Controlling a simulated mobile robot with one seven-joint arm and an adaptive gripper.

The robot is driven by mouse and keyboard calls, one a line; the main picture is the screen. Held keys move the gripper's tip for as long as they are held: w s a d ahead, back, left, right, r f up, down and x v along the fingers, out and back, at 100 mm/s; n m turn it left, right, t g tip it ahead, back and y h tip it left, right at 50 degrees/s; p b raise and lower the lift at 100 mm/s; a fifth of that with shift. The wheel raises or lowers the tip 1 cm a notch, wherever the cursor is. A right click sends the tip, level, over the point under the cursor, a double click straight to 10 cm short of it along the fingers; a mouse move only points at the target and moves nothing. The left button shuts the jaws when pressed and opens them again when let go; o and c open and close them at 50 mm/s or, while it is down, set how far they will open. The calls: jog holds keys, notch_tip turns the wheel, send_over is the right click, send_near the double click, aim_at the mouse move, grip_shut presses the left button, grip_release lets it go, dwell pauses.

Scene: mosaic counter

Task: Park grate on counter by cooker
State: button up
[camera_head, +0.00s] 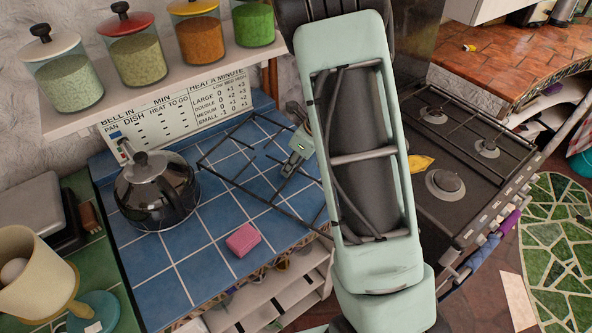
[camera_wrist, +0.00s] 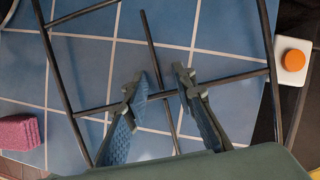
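The grate (camera_head: 263,200), a dark frame of thin bars, lies over the blue tiled counter (camera_head: 190,262), left of the cooker (camera_head: 440,210). It also shows in the wrist view (camera_wrist: 153,60), its bars crossing over the blue tiles. My gripper (camera_head: 291,168) is at the grate's middle. In the wrist view, the two fingers (camera_wrist: 158,88) stand apart, with a grate bar running between them. I see a gap between the fingers and cannot tell if either touches a bar. My arm hides the cooker's left part and the grate's right side in the head view.
A pink sponge (camera_head: 243,240) lies by the counter's front edge. A dark kettle (camera_head: 157,190) stands left of the grate. Jars (camera_head: 137,55) stand on the shelf above. A yellow item (camera_head: 420,162) lies on the cooker. Bare blue tiles lie between kettle and sponge.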

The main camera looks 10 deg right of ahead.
grip_shut()
jog(key=shift+w, duration=0.1)
dwell(0.4)
